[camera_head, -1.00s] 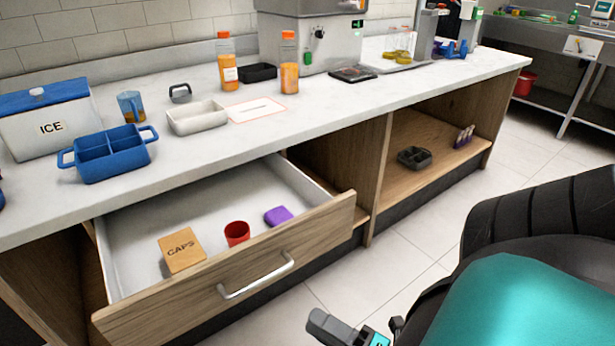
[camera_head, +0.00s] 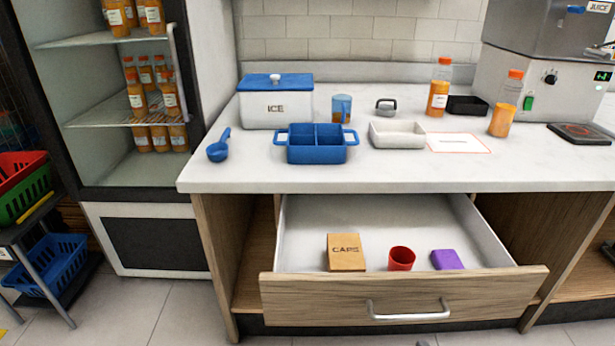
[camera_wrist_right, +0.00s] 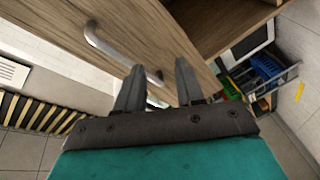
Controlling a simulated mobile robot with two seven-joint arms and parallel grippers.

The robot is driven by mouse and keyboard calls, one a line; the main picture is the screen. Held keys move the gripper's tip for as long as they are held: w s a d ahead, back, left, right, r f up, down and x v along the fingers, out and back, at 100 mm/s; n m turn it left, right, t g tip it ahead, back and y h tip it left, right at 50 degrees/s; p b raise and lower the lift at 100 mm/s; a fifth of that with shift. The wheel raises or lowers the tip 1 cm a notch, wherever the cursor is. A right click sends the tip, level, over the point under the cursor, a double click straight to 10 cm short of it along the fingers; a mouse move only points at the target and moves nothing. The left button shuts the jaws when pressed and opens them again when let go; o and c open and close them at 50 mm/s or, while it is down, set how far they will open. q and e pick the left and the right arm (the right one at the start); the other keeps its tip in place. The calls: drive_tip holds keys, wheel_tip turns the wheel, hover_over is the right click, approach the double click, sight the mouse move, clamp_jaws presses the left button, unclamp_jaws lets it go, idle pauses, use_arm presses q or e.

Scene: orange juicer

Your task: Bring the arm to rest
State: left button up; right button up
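My right gripper (camera_wrist_right: 158,78) shows in the right wrist view. Its two dark fingers are spread apart with nothing between them. The silver handle (camera_wrist_right: 115,50) of the wooden drawer lies beyond the fingertips, and I cannot tell how far off it is. In the head view the drawer (camera_head: 300,303) is pulled open, with its handle (camera_head: 409,313) at the front. The drawer holds a box marked CAPS (camera_head: 346,252), a red cup (camera_head: 401,258) and a purple block (camera_head: 446,260). My left gripper is in neither current view.
The white counter (camera_head: 400,180) carries an ice box (camera_head: 276,109), a blue divided tray (camera_head: 316,150), a blue scoop (camera_head: 218,150), a white tray (camera_head: 397,133), orange bottles (camera_head: 439,88) and a juicer (camera_head: 535,85). An open fridge (camera_head: 110,165) and baskets (camera_head: 55,262) stand left. The open drawer juts out.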

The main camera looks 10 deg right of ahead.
drive_tip(key=w+a+f+m+g+y, duration=0.2)
drive_tip(key=a+m+g, duration=0.5)
drive_tip(key=a+m, duration=0.4)
use_arm(q)
drive_tip(key=s+a+r+y+p, duration=0.1)
drive_tip(key=a+r+p, duration=0.2)
drive_tip(key=r+p, duration=0.6)
drive_tip(key=p, duration=0.4)
drive_tip(key=shift+s+r+p, duration=0.15)
drive_tip(key=shift+s+p, duration=0.1)
drive_tip(key=shift+p, duration=0.05)
use_arm(e)
wheel_tip(320, 180, up, 9)
drive_tip(key=s+d+n+h, duration=0.1)
drive_tip(key=s+d, duration=0.1)
drive_tip(key=shift+d, duration=0.3)
